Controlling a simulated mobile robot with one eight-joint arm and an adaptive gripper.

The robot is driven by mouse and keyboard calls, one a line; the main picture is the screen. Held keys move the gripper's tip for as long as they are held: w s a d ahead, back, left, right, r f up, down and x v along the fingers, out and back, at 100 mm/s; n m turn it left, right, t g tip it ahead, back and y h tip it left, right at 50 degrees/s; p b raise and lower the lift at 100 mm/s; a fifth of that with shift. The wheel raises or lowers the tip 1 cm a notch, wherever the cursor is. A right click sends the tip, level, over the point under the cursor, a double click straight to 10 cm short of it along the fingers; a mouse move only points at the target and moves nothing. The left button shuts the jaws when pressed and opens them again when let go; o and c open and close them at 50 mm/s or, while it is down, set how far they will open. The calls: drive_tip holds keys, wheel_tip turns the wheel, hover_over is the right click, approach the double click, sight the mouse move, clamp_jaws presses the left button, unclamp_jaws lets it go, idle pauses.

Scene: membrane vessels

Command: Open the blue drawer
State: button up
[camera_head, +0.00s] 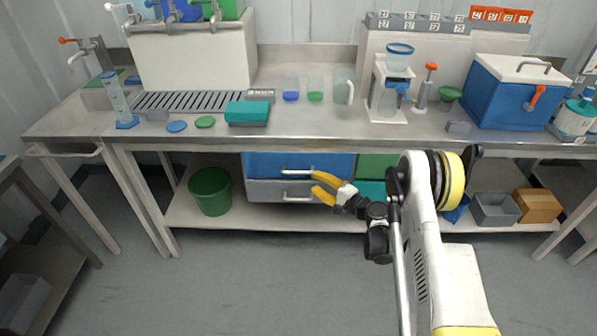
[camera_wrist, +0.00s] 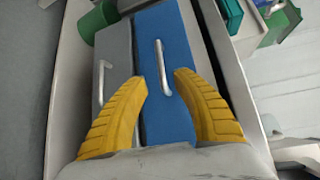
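The blue drawer (camera_head: 265,164) is under the bench, above a grey drawer (camera_head: 263,191). Its front looks closed and carries a horizontal metal bar handle (camera_head: 298,171). My gripper (camera_head: 318,185) has two yellow fingers, spread apart and empty, just in front of the drawers near the right end of the handles. In the wrist view the blue drawer (camera_wrist: 165,108) lies between the fingers, and its handle (camera_wrist: 162,66) is ahead of the fingertips, roughly midway between them. The gripper (camera_wrist: 160,80) does not appear to touch the handle. The grey drawer (camera_wrist: 112,62) is left of it there.
A green bucket (camera_head: 210,190) stands left of the drawers on the lower shelf (camera_head: 250,218). A grey bin (camera_head: 494,208) and a brown box (camera_head: 538,205) sit at right. The bench top (camera_head: 320,130) overhangs the drawers. The floor in front is clear.

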sight(298, 172)
drive_tip(key=b+x, duration=0.2)
drive_tip(key=x, duration=0.7)
drive_tip(key=shift+w+a+b, duration=0.1)
drive_tip(key=shift+w+b, duration=0.05)
drive_tip(key=shift+b, duration=0.2)
clamp_jaws()
